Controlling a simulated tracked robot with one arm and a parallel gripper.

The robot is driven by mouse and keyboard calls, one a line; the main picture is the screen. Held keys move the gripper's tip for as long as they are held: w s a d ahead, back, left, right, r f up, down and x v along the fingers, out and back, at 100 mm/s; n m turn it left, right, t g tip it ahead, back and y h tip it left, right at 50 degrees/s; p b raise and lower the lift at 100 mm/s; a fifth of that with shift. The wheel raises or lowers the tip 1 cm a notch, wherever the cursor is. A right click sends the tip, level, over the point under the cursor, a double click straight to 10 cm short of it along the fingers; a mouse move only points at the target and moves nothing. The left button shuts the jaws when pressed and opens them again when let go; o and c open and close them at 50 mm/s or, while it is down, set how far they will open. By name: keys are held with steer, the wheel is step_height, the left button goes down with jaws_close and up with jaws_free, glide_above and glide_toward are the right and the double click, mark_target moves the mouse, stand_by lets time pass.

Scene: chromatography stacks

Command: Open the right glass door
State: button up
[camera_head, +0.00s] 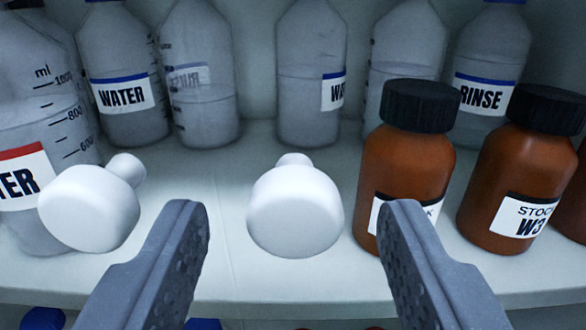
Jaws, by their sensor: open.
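Two white round knobs on short stems stand in front of the shelf. The right knob (295,212) is near the middle of the view, and the left knob (92,206) is at the left. They look like the handles of the glass doors, but the clear glass itself can hardly be made out. My gripper (293,222) is open, with one grey finger to each side of the right knob and a gap on both sides. The knob appears between the fingertips; how deep it lies between them is hard to tell.
Behind the knobs, a white shelf (225,280) holds clear bottles labelled WATER (120,75) and RINSE (488,65). Brown bottles with black caps (405,165) stand at the right, one partly behind my right finger. Blue caps (42,318) show below the shelf edge.

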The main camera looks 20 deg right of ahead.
steer(key=shift+w+d, duration=0.2)
steer(key=shift+w, duration=0.4)
steer(key=shift+c, duration=0.3)
